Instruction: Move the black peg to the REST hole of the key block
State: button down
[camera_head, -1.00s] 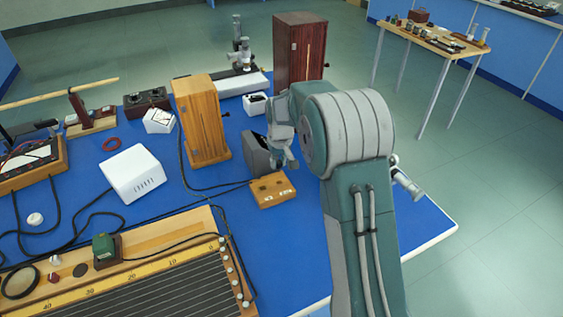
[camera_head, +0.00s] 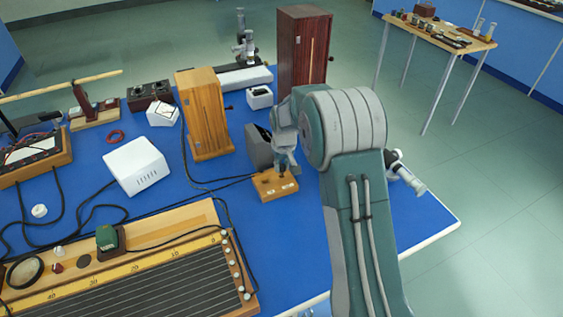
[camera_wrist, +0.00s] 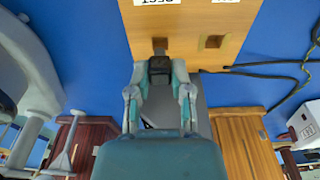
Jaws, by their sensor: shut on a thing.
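The wooden key block (camera_head: 268,188) lies on the blue bench, with pale labels on it. In the wrist view the block (camera_wrist: 190,22) shows two square holes, each in line with a label cut off by the top edge. My gripper (camera_wrist: 159,72) is shut on the black peg (camera_wrist: 160,66). The peg is at the left hole in that view; I cannot tell whether its tip is inside or just above it. The other hole (camera_wrist: 213,42) is empty. In the head view my gripper (camera_head: 284,168) is over the block's right part.
A grey box (camera_head: 259,147) stands right behind the block. A light wooden cabinet (camera_head: 204,115) and a dark wooden cabinet (camera_head: 302,50) stand further back. Black cables (camera_head: 195,184) run left of the block. Bare blue bench lies in front of it.

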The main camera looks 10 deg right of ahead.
jog(key=shift+f, duration=1.2)
jog(key=shift+c, duration=2.3)
grip_release()
notch_tip(320, 180, up, 12)
jog(key=s, duration=0.1)
jog(key=shift+s, duration=0.15)
